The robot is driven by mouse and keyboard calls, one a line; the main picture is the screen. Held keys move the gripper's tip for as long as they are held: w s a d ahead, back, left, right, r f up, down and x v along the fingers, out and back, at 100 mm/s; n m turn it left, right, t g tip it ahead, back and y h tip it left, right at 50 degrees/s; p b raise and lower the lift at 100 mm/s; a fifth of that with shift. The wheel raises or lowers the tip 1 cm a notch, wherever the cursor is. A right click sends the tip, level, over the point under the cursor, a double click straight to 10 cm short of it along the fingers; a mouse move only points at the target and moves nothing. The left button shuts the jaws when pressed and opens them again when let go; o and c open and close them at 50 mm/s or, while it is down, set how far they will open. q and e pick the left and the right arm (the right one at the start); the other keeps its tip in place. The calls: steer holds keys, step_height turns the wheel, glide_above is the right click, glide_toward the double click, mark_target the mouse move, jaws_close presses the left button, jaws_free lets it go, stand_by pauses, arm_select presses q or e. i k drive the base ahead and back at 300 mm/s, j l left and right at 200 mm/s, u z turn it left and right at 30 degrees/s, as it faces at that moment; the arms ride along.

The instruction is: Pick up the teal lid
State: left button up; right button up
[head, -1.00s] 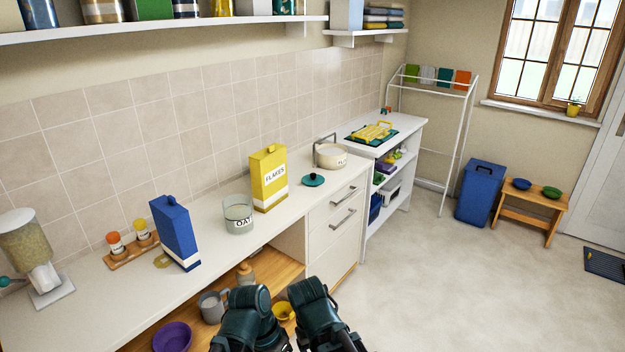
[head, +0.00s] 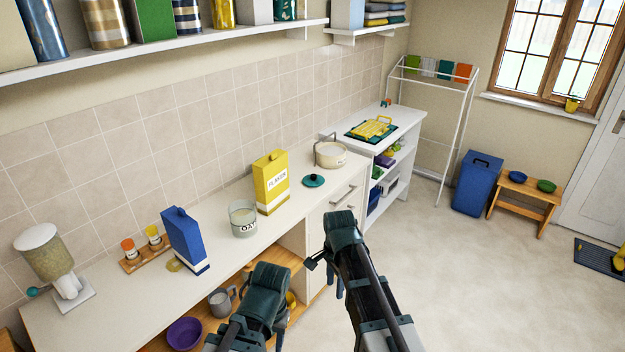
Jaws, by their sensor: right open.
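The teal lid (head: 313,181) is a small round lid with a knob, lying flat on the white counter (head: 130,304). It lies just right of the yellow flakes box (head: 271,183) and in front of the cream pot (head: 331,158). My right gripper (head: 318,262) is open and empty near the counter's front edge, nearer to me than the lid and clear of it. Its fingers are small and partly hidden by my right arm. My left arm is folded at the bottom centre, and its gripper does not show.
An oats jar (head: 242,219) and a blue box (head: 184,240) stand left of the flakes box. A dispenser (head: 48,258) stands at the far left. Below the counter, an open shelf holds a purple bowl (head: 185,333) and a mug (head: 221,301).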

mark_target(314, 180)
steer(key=i+l+u, duration=0.25)
steer(key=i+l, duration=0.35)
steer(key=i, duration=0.25)
steer(key=i+l+u, duration=0.3)
steer(key=i+l, duration=0.45)
steer(key=i+l+u, duration=0.25)
steer(key=i+l, duration=0.5)
steer(key=l, duration=0.2)
